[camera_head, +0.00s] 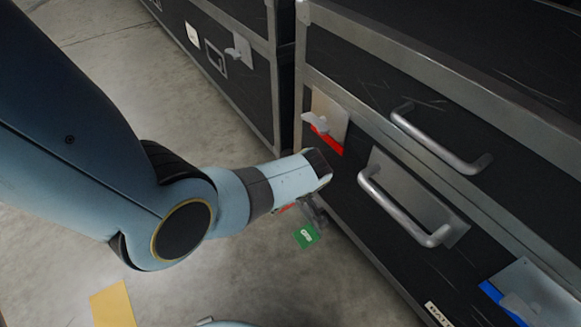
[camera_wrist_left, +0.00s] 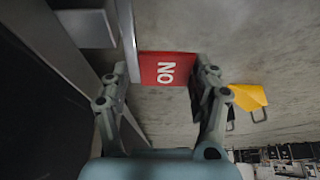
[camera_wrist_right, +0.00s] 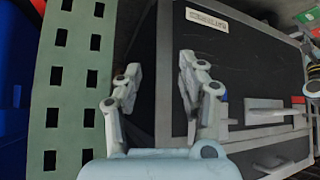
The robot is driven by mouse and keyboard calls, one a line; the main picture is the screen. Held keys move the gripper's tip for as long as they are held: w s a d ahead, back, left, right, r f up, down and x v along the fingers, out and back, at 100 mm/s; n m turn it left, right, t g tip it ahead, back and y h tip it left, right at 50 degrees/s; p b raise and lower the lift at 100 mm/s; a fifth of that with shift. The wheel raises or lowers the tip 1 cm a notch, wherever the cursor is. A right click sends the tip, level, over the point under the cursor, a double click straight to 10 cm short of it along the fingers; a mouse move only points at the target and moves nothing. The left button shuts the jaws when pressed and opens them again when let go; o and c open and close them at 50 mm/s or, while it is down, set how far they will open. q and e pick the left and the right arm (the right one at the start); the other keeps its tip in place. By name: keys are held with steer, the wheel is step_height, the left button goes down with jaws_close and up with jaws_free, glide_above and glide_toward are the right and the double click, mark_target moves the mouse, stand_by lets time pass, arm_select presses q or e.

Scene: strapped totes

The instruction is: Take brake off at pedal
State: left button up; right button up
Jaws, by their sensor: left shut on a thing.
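A red pedal plate (camera_wrist_left: 168,69) with white letters O and N lies between the fingertips of my left gripper (camera_wrist_left: 163,72) in the left wrist view. The fingers are on either side of it. In the head view my left gripper (camera_head: 316,203) is low beside the near black case, and a sliver of red shows under it. A green plate (camera_head: 306,235) with white lettering sticks out just below the gripper. The pedal's mount is mostly hidden by my arm. My right gripper (camera_wrist_right: 160,68) is open and empty in the right wrist view, absent from the head view.
The near black case (camera_head: 450,130) has metal edging, bar handles (camera_head: 405,210) and latches with red (camera_head: 328,140) and blue (camera_head: 500,303) marks. Another case (camera_head: 215,50) stands behind. A yellow card (camera_head: 113,305) lies on open floor. A green perforated panel (camera_wrist_right: 75,90) is beside my right gripper.

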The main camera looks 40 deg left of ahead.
arm_select(q)
steer(key=shift+w+d+r, duration=0.1)
steer(key=shift+w+d, duration=0.05)
steer(key=shift+w, duration=0.05)
steer(key=o, duration=1.5)
steer(key=v, duration=0.7)
steer(key=shift+r, duration=0.25)
steer(key=shift+s+d, duration=0.15)
